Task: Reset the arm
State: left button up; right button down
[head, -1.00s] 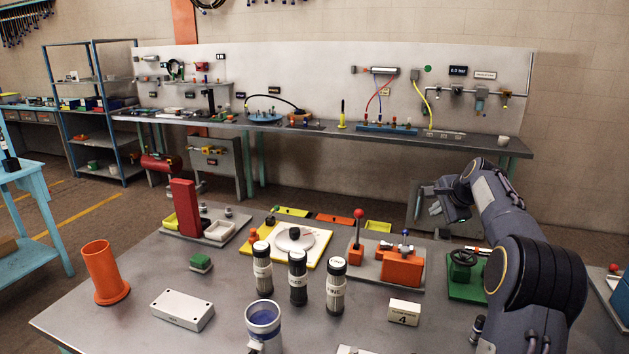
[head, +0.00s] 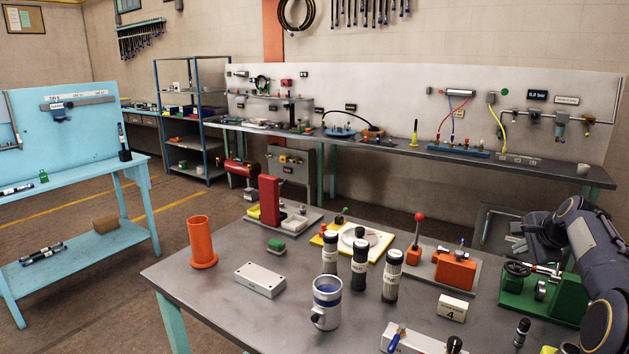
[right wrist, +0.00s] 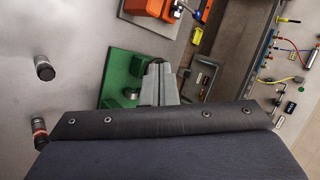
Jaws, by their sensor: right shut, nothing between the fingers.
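My right arm comes in at the right edge of the head view. Its gripper (head: 516,243) is above the far right part of the grey workbench (head: 225,285), just behind the green vise-like fixture (head: 545,294). In the right wrist view the gripper fingers (right wrist: 159,84) are together with nothing between them. The green fixture (right wrist: 126,74) lies beneath and beside them there. My left gripper is not in view.
A blue workstation (head: 80,190) stands left. Open floor (head: 110,290) lies between.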

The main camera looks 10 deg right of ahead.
jog(key=s+a+r+n+y, duration=0.15)
jog(key=s+a+n, duration=0.35)
jog(key=s+a, duration=0.6)
jog(key=s+a+n+y, duration=0.3)
jog(key=s+a+n, duration=0.35)
jog(key=a, duration=0.65)
jog(key=s+a+f+n+g, duration=0.1)
jog(key=s+a+f+n, duration=0.1)
jog(key=s, duration=0.4)
jog(key=s+a+f+n+g, duration=0.1)
jog(key=s+a+f+n, duration=0.1)
jog(key=s+a+f, duration=0.3)
jog(key=s+a+f+n, duration=0.2)
jog(key=s+a+f, duration=0.2)
jog(key=s+a, duration=0.2)
jog(key=shift+s+a+n+g+y, duration=0.3)
jog(key=shift+s+n+g+y, duration=0.1)
jog(key=shift+s, duration=0.5)
jog(key=shift+r, duration=0.1)
